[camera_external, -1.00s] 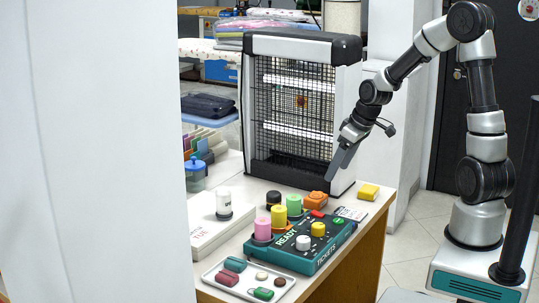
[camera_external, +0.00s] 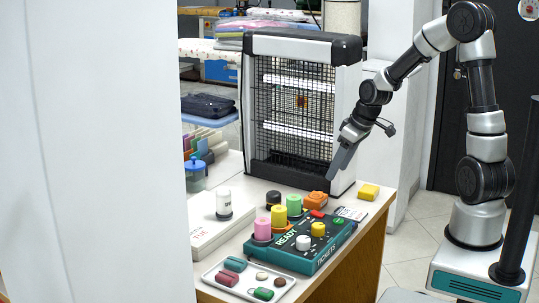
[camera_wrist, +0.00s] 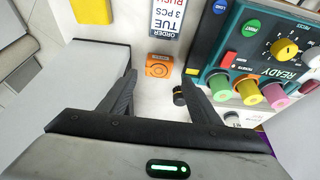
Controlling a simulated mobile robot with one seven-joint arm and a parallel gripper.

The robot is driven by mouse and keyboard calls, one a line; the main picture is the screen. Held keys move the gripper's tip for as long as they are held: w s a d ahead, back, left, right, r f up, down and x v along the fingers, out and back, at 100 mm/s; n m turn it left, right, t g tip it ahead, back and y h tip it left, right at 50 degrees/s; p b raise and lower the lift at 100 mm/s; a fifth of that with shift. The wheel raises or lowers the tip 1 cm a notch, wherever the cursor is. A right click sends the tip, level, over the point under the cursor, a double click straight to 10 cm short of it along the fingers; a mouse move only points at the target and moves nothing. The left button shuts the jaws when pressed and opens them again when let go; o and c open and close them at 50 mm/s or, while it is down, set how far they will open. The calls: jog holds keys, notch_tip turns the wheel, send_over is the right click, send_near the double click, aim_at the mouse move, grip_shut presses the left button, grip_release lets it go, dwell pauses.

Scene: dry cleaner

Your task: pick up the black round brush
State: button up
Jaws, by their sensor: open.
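The black round brush (camera_external: 273,199) stands on the counter in the external view, behind the yellow cylinder and beside the ticket machine. In the wrist view a small black round thing with a gold band (camera_wrist: 179,96), which looks like the same brush, is close by the inner side of the right finger and partly hidden by it. My gripper (camera_external: 336,170) hangs above the counter in front of the heater, pointing down. In the wrist view my gripper (camera_wrist: 160,78) is open, its two fingers apart with nothing held between them.
An orange block (camera_external: 315,198) lies near the brush, between my fingertips in the wrist view. The teal ticket machine (camera_external: 318,258), coloured cylinders and a white-topped stamp (camera_external: 223,203) crowd the counter. The heater (camera_external: 290,110) stands behind; a yellow block (camera_external: 368,191) lies right.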

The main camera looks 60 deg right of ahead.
jog(key=w+a+r+n+p, duration=0.3)
jog(key=w+a+n+p, duration=0.15)
jog(key=n, duration=0.85)
jog(key=n+h, duration=0.2)
jog(key=n, duration=1.5)
send_over(274, 193)
jog(key=s+a, duration=0.2)
jog(key=shift+g, duration=0.4)
notch_tip(274, 193, down, 8)
jog(key=shift+d+r, duration=0.15)
jog(key=shift+r, duration=0.05)
jog(key=shift+d+b+x, duration=0.1)
jog(key=shift+b+x, duration=0.3)
jog(key=shift+x, duration=1.15)
jog(key=shift+d+b+x, duration=0.15)
jog(key=shift+b+x, duration=0.2)
jog(key=shift+x, duration=1.15)
jog(key=shift+r, duration=0.1)
